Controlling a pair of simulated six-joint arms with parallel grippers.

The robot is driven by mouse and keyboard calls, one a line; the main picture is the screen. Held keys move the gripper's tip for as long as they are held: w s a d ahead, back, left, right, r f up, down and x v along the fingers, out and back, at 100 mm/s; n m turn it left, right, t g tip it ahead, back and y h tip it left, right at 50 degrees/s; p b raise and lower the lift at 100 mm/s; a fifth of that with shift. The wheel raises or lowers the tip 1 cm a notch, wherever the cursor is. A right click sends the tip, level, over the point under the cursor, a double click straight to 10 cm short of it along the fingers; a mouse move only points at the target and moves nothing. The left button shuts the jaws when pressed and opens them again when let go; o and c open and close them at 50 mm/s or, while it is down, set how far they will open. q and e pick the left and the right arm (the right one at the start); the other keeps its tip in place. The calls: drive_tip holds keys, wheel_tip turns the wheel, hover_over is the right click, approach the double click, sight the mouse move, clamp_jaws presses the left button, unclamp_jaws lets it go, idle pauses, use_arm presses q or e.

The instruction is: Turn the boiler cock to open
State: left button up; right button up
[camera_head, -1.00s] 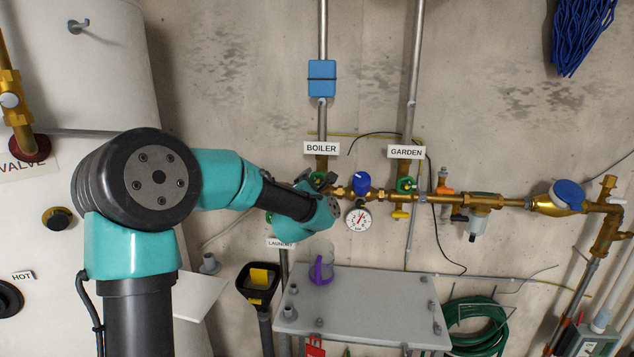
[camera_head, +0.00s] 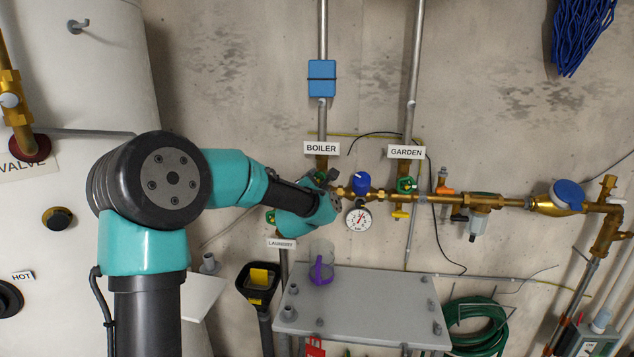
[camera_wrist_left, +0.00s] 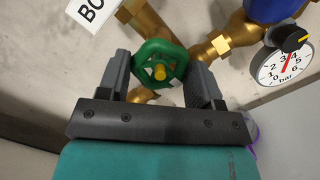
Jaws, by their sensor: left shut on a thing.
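My left gripper (camera_head: 328,184) is at the pipe junction just below the BOILER label (camera_head: 321,148). In the left wrist view, its two fingers (camera_wrist_left: 159,72) are shut on the green handwheel of the boiler cock (camera_wrist_left: 158,51), one finger on each side. The wheel has a brass-yellow hub facing the camera. In the head view the wheel is mostly hidden behind my gripper. A corner of the label (camera_wrist_left: 91,12) shows in the wrist view. My right gripper is not in view.
The brass manifold runs right past a blue-capped fitting (camera_head: 361,183), a pressure gauge (camera_head: 358,219) and the green garden cock (camera_head: 406,185). The LAUNDRY label (camera_head: 281,244) is below my gripper. A clear jug with purple handle (camera_head: 321,262) stands on a grey shelf (camera_head: 375,300).

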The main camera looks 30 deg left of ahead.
use_arm(q)
drive_tip(key=shift+c, duration=0.6)
drive_tip(key=n, duration=0.5)
drive_tip(key=shift+d+y, duration=0.1)
drive_tip(key=shift+y, duration=0.3)
drive_tip(key=shift+n, duration=0.3)
drive_tip(key=shift+n+y, duration=0.6)
drive_tip(key=shift+n, duration=1.8)
